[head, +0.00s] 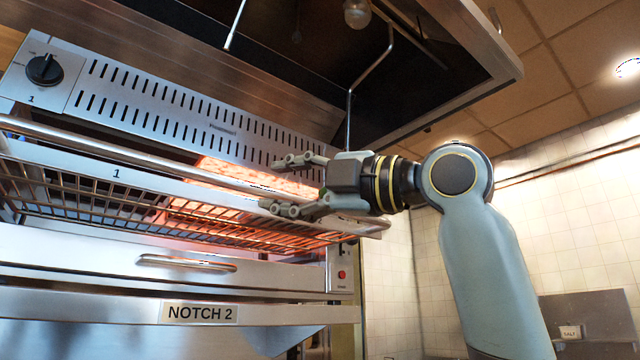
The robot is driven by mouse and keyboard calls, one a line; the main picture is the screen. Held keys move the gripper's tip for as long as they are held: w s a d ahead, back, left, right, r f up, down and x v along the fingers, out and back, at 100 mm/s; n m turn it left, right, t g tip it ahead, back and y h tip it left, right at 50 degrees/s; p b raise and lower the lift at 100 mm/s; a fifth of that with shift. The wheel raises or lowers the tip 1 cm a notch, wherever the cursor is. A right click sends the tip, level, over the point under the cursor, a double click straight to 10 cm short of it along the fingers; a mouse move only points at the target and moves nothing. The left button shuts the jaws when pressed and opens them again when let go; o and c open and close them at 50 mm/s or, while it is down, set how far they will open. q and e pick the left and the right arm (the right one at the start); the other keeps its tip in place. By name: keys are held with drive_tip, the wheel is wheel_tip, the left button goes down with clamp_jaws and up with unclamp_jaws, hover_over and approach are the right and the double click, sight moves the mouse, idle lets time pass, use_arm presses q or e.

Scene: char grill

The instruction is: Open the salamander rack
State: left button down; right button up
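The salamander (150,108) fills the left side, with a slotted metal front and a black knob (45,70) at its top left. Its wire rack (90,203) sits below the glowing orange heating area. A round metal bar (130,153) runs along the rack's front. My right gripper (284,184) is at the right part of this bar, with its fingers apart and pointing left. One finger shows above the bar and the other at or just below it. Contact cannot be told. My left gripper is not in view.
A lower metal front with a handle (188,262) and a "NOTCH 2" label (200,313) lies under the rack. A dark hood (430,100) hangs above, with thin rods coming down. A red button (341,274) is at the lower right. Tiled wall (570,225) stands at right.

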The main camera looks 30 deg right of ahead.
drive_tip(key=v, duration=0.6)
drive_tip(key=shift+s+d, duration=0.15)
drive_tip(key=shift+s, duration=0.15)
idle(0.3)
